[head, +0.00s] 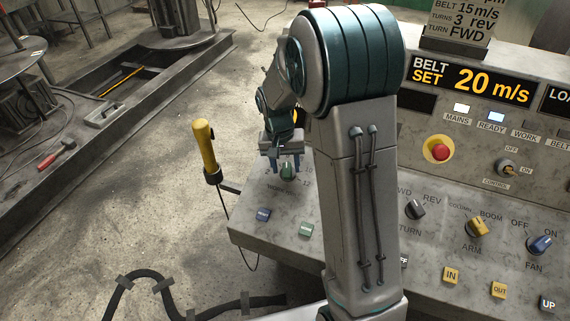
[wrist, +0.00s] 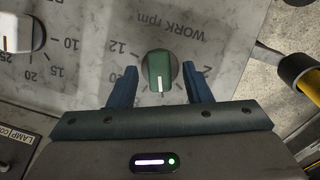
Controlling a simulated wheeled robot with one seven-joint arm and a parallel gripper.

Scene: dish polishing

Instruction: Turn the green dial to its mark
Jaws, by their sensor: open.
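My gripper (wrist: 160,70) is open, with one blue finger on each side of the dial and a gap on both sides. In the head view the green dial (head: 288,172) shows small beneath my gripper (head: 283,163), partly hidden by the fingers. I cannot tell which scale mark is the target.
A white knob (wrist: 18,30) stands at the left of the wrist view. The display (head: 470,82) reads BELT SET 20 m/s.

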